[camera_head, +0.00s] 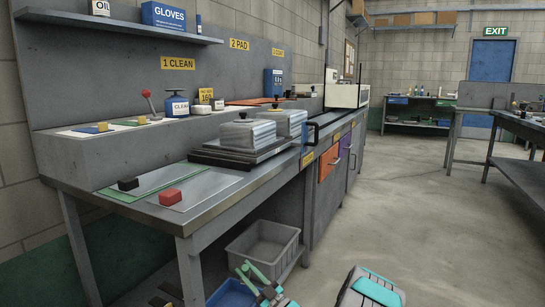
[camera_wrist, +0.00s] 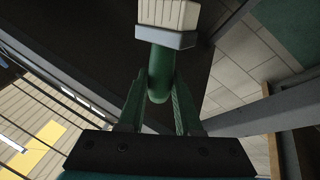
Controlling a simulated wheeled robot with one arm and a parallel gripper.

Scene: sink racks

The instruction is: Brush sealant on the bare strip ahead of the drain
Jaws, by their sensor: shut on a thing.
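In the wrist view my gripper (camera_wrist: 160,90) has its green fingers closed around the green handle of a brush (camera_wrist: 162,74). The brush has a grey collar and cream bristles that point away from the fingers, cut off by the top edge. In the head view green and teal parts of my arm (camera_head: 262,286) show low at the bottom centre, beside the front of the bench and below its top. The brush is not clear there. I cannot make out a drain or a bare strip in either view.
A steel workbench (camera_head: 225,190) runs along the left wall, with red and black blocks, pads and metal lidded boxes (camera_head: 248,134) on it. A grey crate (camera_head: 262,250) and a blue bin (camera_head: 232,294) sit beneath. Open concrete floor (camera_head: 425,200) lies right; another bench stands far right.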

